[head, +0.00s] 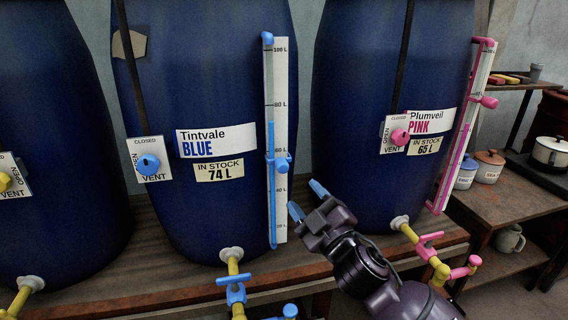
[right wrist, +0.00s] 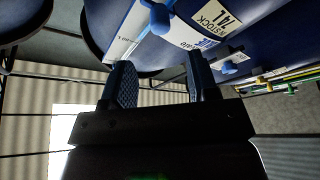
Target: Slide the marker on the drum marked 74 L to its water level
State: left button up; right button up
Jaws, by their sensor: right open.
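The blue drum marked 74 L (head: 200,100) stands in the middle of the head view, its stock tag (head: 219,171) reading 74 L. Its upright gauge (head: 281,90) has a blue water column (head: 271,135) topping out between the 60 and 80 marks. The blue marker (head: 281,163) sits on the gauge a little below the 60 mark, lower than the column's top. My right gripper (head: 307,200) is open and empty, just right of the gauge and below the marker, apart from both. In the right wrist view its fingers (right wrist: 160,88) stand apart below the drum. My left gripper is out of view.
A second drum (head: 380,60) with a pink gauge (head: 465,130) stands to the right, another drum at the left. Blue (head: 235,290) and pink (head: 430,240) taps stick out in front of the bench (head: 170,280). A side table with pots (head: 551,151) is at right.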

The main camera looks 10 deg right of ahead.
aim_at(285, 170)
jog(key=x, duration=1)
jog(key=shift+f+b, duration=0.1)
jog(key=shift+b, duration=0.2)
grip_shut()
